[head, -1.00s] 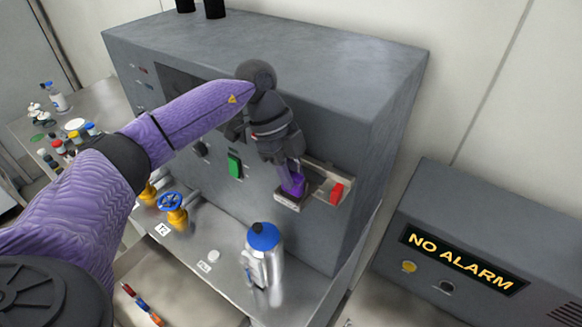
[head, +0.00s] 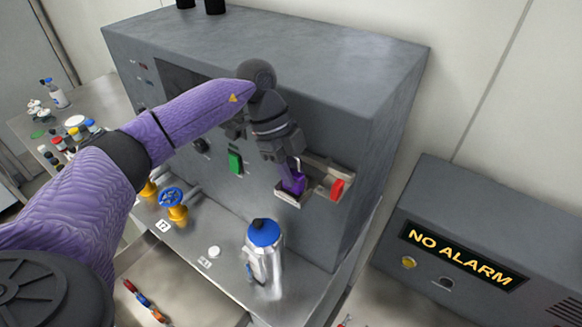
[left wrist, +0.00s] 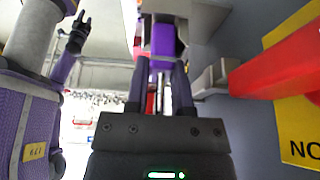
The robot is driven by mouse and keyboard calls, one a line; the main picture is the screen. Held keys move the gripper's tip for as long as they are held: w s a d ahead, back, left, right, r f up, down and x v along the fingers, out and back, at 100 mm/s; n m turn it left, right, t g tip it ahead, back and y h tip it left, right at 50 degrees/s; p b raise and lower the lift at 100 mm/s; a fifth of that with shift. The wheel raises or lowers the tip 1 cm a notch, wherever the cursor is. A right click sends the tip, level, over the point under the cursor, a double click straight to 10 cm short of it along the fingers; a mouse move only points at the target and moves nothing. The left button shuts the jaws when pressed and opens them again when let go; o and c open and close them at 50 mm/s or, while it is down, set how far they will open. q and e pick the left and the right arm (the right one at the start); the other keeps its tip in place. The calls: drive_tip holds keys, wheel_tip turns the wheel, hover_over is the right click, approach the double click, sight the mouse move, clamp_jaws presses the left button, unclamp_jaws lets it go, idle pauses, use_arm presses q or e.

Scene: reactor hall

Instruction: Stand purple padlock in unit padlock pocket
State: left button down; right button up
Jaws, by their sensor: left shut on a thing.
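The purple padlock (head: 293,183) is at the small metal pocket (head: 288,199) on the front of the grey unit. My left gripper (head: 287,163) is shut on it from above. In the left wrist view the purple padlock (left wrist: 163,42) is between the fingertips. The padlock's lower part is hidden behind the pocket's front lip in the head view. I cannot tell whether it rests on the pocket's floor. In the left wrist view a dark hand on a purple arm, seemingly my right gripper (left wrist: 77,35), shows small at upper left; its jaws are unclear.
A red part (head: 337,189) is beside the pocket, on its right; a large red shape (left wrist: 280,65) is close on the right in the wrist view. A blue valve wheel (head: 171,197) is to the left.

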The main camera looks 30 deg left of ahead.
use_arm(q)
drive_tip(key=shift+s+f, duration=0.15)
drive_tip(key=shift+f, duration=0.2)
